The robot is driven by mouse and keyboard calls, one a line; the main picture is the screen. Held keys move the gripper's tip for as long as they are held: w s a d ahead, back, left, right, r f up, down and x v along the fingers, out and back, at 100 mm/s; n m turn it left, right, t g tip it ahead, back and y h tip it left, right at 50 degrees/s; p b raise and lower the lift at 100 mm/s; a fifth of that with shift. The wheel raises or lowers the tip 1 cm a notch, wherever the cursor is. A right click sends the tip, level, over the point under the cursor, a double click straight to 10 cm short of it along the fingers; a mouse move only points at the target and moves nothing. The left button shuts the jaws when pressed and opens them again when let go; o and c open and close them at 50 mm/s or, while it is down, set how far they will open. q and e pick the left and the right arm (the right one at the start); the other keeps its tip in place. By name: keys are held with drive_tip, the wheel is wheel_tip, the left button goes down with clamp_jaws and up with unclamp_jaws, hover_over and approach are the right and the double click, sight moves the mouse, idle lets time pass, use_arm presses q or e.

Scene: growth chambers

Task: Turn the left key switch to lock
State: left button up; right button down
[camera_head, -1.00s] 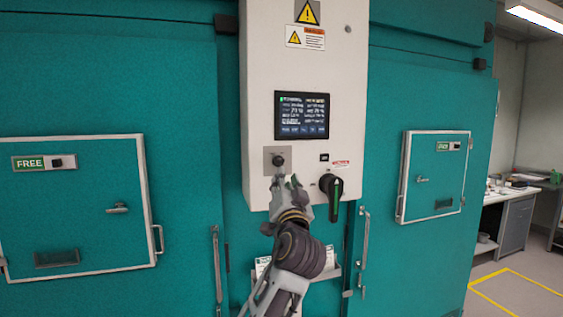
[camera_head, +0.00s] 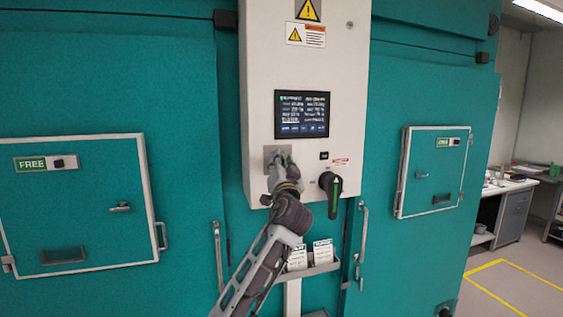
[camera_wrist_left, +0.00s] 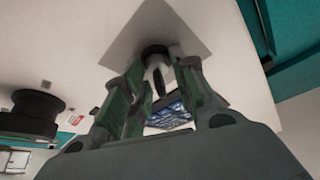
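A dark round key switch sits on a square grey plate (camera_head: 268,153) at the lower left of the white control panel (camera_head: 260,100). My left gripper (camera_head: 281,160) is at this plate and mostly covers the switch in the head view. In the left wrist view the switch (camera_wrist_left: 155,52) shows with a small dark key grip (camera_wrist_left: 157,75) sticking out. The fingers of my left gripper (camera_wrist_left: 160,82) stand apart on both sides of this grip, with gaps visible. My right gripper is not in view.
A black rotary handle (camera_head: 332,190) projects right of the gripper. A touchscreen (camera_head: 302,114) is above, a shelf with cards (camera_head: 310,270) below. Teal doors flank the panel; the left hatch carries a green FREE label (camera_head: 32,164) beside a small dark switch (camera_head: 58,163).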

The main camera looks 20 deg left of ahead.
use_arm(q)
clamp_jaws()
